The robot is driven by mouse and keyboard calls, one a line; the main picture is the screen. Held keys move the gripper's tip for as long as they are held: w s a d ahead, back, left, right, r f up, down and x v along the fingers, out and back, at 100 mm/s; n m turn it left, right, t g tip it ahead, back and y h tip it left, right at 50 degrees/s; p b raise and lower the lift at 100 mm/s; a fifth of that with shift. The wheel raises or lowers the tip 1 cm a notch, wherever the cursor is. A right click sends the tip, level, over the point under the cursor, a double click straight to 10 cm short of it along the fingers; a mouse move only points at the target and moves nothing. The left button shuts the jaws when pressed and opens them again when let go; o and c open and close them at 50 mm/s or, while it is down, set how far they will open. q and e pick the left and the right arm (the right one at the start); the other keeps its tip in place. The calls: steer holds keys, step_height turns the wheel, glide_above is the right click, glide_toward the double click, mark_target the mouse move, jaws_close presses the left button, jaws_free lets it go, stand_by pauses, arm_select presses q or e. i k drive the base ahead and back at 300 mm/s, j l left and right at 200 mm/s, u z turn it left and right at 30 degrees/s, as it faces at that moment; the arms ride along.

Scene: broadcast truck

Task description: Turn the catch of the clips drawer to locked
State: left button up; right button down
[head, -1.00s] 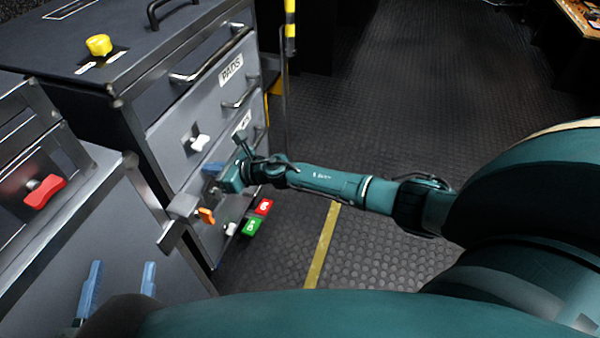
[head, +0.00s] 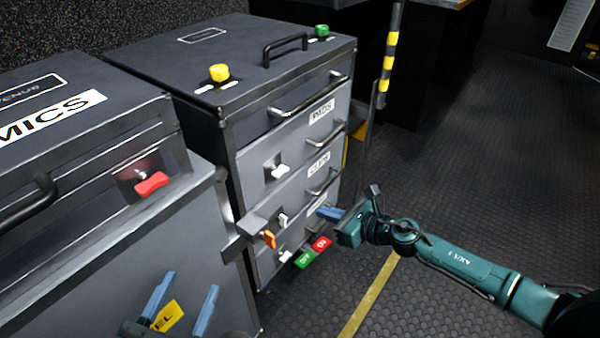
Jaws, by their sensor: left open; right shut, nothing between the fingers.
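The clips drawer (head: 300,190) is the middle labelled drawer of the grey cabinet, below PADS, and looks closed. A small white catch (head: 283,220), apparently its own, shows on the left of its front; its exact angle is too small to tell. My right gripper (head: 328,213) is shut and empty, to the right of this catch and in front of the cabinet's lower right part. It looks apart from the catch. My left gripper (head: 182,304) is open and empty at the lower left, in front of the nearer cabinet.
A grey block (head: 246,229) and an orange lever (head: 268,239) stand left of the catch. Other white catches are above (head: 280,171) and below (head: 285,256). Red (head: 321,243) and green (head: 304,259) tags sit low. A striped post (head: 388,65) stands right; floor there is clear.

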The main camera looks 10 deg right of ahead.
mark_target(281, 219)
steer(key=k+l, duration=0.75)
steer(key=l, duration=0.2)
